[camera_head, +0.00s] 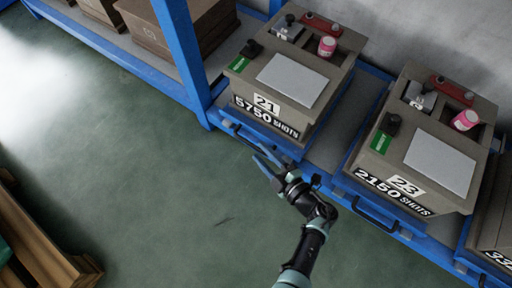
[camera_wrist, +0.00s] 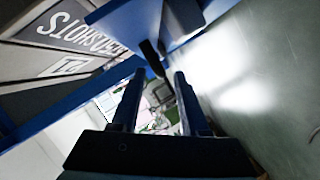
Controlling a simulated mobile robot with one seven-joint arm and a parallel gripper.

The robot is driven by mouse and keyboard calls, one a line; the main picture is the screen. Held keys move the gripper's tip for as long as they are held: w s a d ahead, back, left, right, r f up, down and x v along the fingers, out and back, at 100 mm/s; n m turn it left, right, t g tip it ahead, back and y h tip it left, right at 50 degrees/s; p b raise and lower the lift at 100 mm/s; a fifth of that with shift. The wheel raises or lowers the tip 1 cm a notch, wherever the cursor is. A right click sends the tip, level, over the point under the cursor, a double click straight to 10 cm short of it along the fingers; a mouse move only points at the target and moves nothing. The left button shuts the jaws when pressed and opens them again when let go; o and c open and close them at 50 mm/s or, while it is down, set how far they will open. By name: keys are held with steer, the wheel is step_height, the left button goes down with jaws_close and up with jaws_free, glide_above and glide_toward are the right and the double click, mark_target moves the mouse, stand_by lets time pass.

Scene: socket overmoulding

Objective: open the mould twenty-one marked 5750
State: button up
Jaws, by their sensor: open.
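The mould 21 (camera_head: 291,82) is a grey-brown box on a blue sliding tray, its front label reading 21 and 5750 SHOTS. A dark bar handle (camera_head: 237,131) is on the tray's front below the label. My gripper (camera_head: 262,153) is open and empty, in front of the tray near the handle's right end. In the wrist view, the mould's label (camera_wrist: 68,42) is upside down at the upper left. The dark handle (camera_wrist: 152,58) shows just beyond and between my open fingertips (camera_wrist: 159,75). I cannot tell whether they touch it. The handle's far part is partly hidden.
Mould 23 (camera_head: 428,155), marked 2150 SHOTS, stands on the right with its own tray handle (camera_head: 375,215). A blue rack post (camera_head: 181,55) rises left of mould 21. Cardboard boxes (camera_head: 160,35) are at the upper left. The green floor (camera_head: 150,190) in front is clear.

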mark_target(256, 147)
steer(key=shift+b+x, duration=0.55)
steer(key=shift+x, duration=1.25)
jaws_close()
steer(key=shift+d, duration=0.1)
